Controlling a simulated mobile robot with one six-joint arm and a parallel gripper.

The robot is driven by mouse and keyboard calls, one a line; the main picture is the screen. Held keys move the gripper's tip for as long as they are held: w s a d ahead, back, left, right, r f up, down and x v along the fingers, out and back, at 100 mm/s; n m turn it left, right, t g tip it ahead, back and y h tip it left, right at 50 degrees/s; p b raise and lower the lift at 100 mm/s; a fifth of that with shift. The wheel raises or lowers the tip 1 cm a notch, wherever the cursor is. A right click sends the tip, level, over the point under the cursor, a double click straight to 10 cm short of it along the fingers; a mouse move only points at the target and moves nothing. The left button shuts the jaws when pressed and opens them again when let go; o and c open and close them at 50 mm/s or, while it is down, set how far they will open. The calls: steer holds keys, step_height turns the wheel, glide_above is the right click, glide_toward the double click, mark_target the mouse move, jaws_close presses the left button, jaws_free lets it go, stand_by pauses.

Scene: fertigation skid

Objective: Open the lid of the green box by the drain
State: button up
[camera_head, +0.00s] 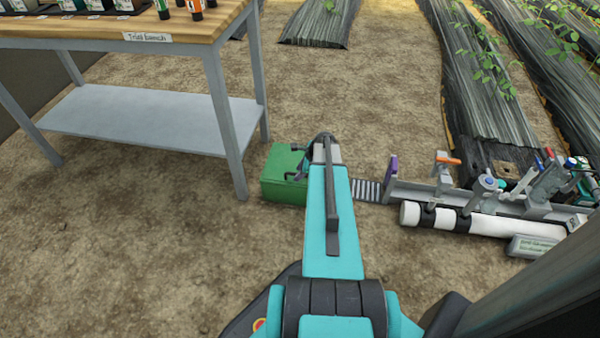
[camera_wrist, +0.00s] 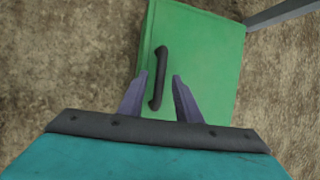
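The green box (camera_head: 284,178) stands on the soil beside the bench leg and left of the drain grate (camera_head: 367,190). Its lid looks shut. In the wrist view the green lid (camera_wrist: 205,60) fills the middle, with a dark bar handle (camera_wrist: 158,78) near its left side. My gripper (camera_wrist: 160,82) is open over the lid, with one finger on each side of the handle. I cannot tell whether the fingers touch it. In the head view my arm hides the right part of the box, and the gripper's fingers are hard to make out.
The trial bench (camera_head: 150,32), with bottles on top and a grey lower shelf (camera_head: 150,118), stands at the left; its leg is close to the box. Right of the drain are the skid's pipes and valves (camera_head: 470,215). Bare soil (camera_head: 150,250) lies open in front.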

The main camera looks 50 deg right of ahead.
jaws_close()
steer(key=shift+w+r, duration=0.1)
steer(key=shift+r, duration=0.1)
